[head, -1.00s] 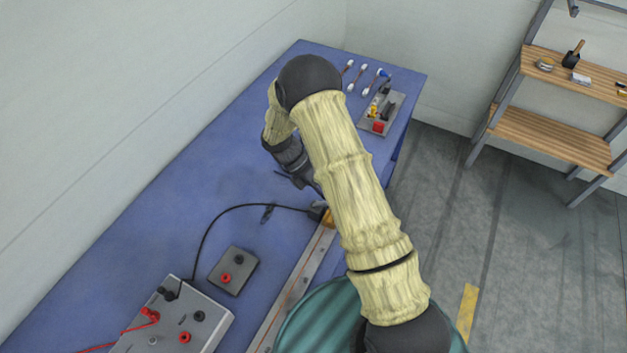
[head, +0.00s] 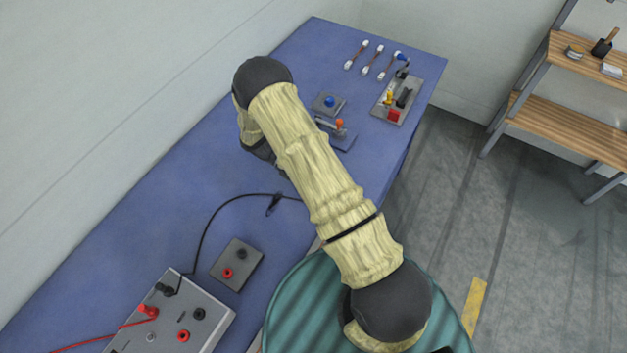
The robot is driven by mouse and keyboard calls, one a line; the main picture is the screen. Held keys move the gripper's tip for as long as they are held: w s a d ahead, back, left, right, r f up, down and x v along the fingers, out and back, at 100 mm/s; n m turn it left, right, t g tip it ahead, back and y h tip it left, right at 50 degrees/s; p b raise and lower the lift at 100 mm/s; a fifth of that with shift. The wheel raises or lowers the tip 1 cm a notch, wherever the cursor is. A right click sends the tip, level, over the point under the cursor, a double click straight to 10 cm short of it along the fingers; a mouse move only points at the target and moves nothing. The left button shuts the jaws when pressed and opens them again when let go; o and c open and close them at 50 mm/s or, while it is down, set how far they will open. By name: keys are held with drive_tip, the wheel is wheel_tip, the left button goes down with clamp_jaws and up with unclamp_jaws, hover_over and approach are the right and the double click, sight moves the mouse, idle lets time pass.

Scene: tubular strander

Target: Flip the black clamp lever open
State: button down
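A grey fixture plate (head: 387,112) lies near the far right end of the blue bench. On it stand a black lever-like part (head: 404,98), a yellow part (head: 388,97) and a red block (head: 393,116). I cannot tell for sure which black part is the clamp lever. Nearer, a small metal clamp with an orange tip (head: 339,124) sits on a grey-blue plate. My arm reaches over the bench to the left of these, apart from them. Only the dark wrist part shows beside the forearm. The gripper fingers are hidden behind the arm.
A block with a blue knob (head: 329,102) sits behind the orange-tipped clamp. Several white-ended links (head: 373,60) lie at the far end. A small terminal box (head: 237,266) and a larger grey box (head: 175,315) with cables stand front left. The bench's left middle is clear.

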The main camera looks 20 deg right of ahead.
idle(0.4)
drive_tip(key=c, duration=1.3)
unclamp_jaws()
drive_tip(key=shift+w, duration=0.1)
drive_tip(key=shift+o, duration=0.2)
